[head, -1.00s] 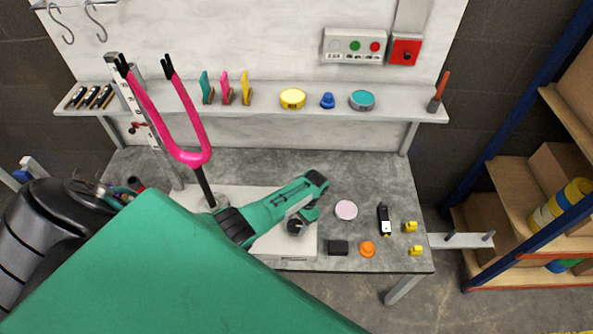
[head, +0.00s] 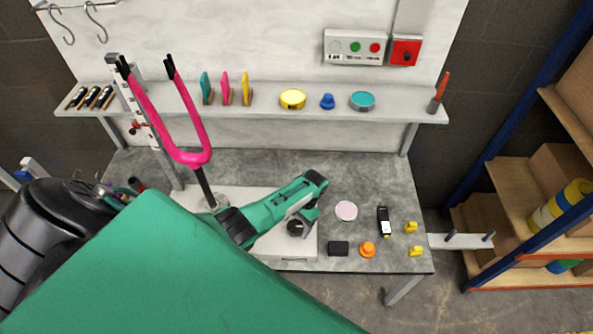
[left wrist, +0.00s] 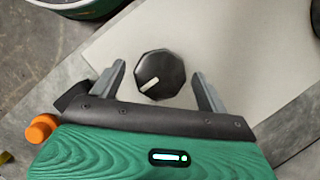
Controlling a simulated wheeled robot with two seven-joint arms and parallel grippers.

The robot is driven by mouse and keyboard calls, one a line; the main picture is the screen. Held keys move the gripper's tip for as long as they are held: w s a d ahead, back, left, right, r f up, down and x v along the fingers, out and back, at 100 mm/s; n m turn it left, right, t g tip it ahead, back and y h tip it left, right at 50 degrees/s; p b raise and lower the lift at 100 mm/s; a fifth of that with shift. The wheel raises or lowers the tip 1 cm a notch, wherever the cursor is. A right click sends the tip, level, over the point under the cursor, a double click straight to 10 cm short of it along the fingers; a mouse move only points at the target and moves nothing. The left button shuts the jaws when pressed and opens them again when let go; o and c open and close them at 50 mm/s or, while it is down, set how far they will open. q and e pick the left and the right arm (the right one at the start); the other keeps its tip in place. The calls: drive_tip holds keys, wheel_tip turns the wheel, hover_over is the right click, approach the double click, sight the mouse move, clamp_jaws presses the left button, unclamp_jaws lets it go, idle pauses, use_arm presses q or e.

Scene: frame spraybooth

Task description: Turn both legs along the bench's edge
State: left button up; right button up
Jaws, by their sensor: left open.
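The pink fork (head: 183,156) stands on its dark stem over the white plate (head: 285,246) on the bench. Its two legs end in black tips, side by side at the upper left, in front of the shelf. A black knob with a white mark (left wrist: 160,75) is on the pale plate in the left wrist view; it also shows in the head view (head: 296,228). My left gripper (head: 303,219) is above the plate at the knob. Its fingers (left wrist: 160,68) are open, one on each side of the knob, with gaps visible. My right gripper is not seen.
A pink disc (head: 346,211), black block (head: 338,248), orange knob (head: 367,250), black device (head: 383,221) and yellow pieces (head: 411,227) lie right of the plate. A grey post (head: 150,130) stands behind the fork. The back shelf (head: 300,109) holds small items.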

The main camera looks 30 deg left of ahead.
use_arm(q)
drive_tip(key=v, duration=1.3)
drive_tip(key=shift+w+r+b, duration=0.2)
drive_tip(key=shift+r+b, duration=0.15)
drive_tip(key=shift+b, duration=0.1)
drive_tip(key=shift+d, duration=0.1)
